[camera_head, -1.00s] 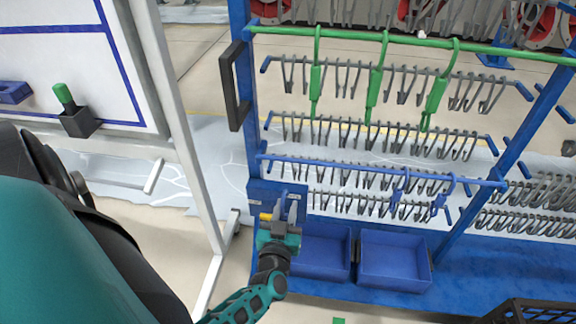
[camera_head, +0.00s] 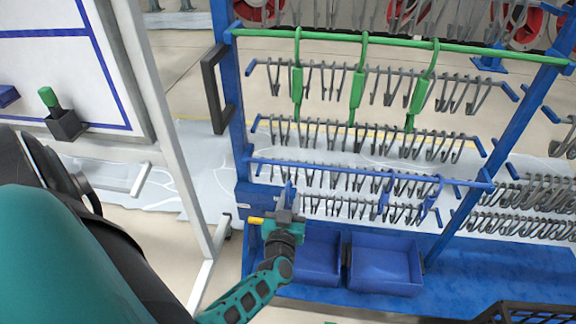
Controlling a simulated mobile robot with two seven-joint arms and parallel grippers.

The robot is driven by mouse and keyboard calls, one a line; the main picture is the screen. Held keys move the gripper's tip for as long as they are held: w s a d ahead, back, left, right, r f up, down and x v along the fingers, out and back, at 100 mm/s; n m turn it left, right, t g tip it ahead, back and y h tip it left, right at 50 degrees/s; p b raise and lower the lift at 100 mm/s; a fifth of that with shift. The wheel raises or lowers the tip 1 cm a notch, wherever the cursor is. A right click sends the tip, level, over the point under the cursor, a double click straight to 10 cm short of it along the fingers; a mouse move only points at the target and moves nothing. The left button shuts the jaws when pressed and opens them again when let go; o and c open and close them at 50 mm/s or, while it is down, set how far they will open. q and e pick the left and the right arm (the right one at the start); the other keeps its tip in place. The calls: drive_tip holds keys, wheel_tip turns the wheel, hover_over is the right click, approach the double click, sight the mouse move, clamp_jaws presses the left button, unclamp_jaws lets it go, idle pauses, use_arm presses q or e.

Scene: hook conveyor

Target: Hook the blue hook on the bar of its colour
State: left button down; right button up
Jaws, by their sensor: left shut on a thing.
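My left gripper (camera_head: 285,207) is in the lower middle, in front of the rack and just below the left part of the blue bar (camera_head: 335,169) in the picture. It is shut on a slim blue piece, which looks like the blue hook (camera_head: 291,190). Its upper end comes near the bar; I cannot tell whether it touches. Two other blue hooks (camera_head: 383,196) (camera_head: 430,200) hang on the right half of the blue bar. My right gripper is not in view.
Three green hooks (camera_head: 297,83) (camera_head: 357,88) (camera_head: 419,95) hang on the green bar (camera_head: 390,41) above. Rows of grey hooks hang on rails behind. Blue bins (camera_head: 385,268) stand below. A white-framed board (camera_head: 160,110) is at left. The left half of the blue bar holds no blue hooks.

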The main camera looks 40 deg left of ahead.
use_arm(q)
drive_tip(key=w+a+f+b, duration=0.3)
drive_tip(key=w+a+b, duration=0.3)
drive_tip(key=w+b, duration=0.2)
drive_tip(key=shift+w+a+f, duration=0.2)
drive_tip(key=shift+w, duration=1.05)
idle(0.5)
drive_tip(key=c, duration=0.8)
unclamp_jaws()
drive_tip(key=p+v, duration=0.3)
drive_tip(key=v, duration=0.8)
drive_tip(key=shift+s, duration=0.3)
drive_tip(key=shift+p+v, duration=0.35)
drive_tip(key=shift+v, duration=0.4)
